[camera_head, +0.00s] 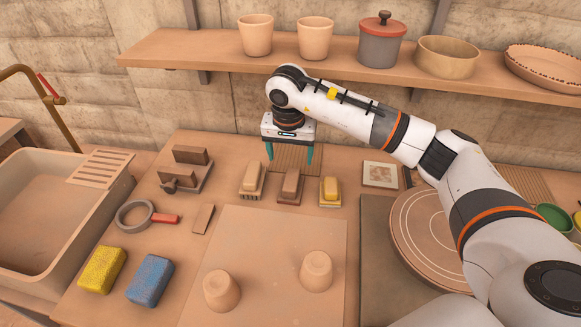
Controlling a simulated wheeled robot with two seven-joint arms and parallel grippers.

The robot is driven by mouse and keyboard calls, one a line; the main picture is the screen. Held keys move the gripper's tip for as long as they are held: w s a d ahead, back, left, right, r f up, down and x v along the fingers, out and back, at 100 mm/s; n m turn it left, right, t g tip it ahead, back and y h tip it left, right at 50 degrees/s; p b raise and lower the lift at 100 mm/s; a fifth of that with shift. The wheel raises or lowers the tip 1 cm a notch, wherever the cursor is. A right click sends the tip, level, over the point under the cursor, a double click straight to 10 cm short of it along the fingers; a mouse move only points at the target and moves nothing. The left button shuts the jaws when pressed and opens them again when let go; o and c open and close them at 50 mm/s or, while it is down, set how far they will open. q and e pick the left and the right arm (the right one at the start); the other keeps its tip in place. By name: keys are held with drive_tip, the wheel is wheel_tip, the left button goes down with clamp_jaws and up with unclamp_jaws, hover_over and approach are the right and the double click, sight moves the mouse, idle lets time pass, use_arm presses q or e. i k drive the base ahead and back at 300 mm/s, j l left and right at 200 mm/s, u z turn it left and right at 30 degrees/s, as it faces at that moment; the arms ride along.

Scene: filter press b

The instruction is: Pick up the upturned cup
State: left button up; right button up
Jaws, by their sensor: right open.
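Two plain clay cups stand on the pale board (265,235) at the front middle. The right one (316,272) and the left one (221,291) both show a closed, flat top, so both look upturned. They stand apart from each other. My right gripper (289,157) is open and empty, with its teal fingers pointing down at the back of the table. It is well behind both cups and above the table, near the row of brushes. My left gripper is not in view.
Several brush-like tools (291,187) lie between the gripper and the board. A yellow sponge (102,270) and a blue sponge (150,280) lie at the left. A round wheel (425,235) is at the right. A shelf (220,54) with pots runs above. The board around the cups is clear.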

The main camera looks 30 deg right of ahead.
sight(223, 293)
drive_tip(key=k+j, duration=0.5)
drive_tip(key=k, duration=0.2)
drive_tip(key=k+j, duration=0.45)
drive_tip(key=k, duration=0.2)
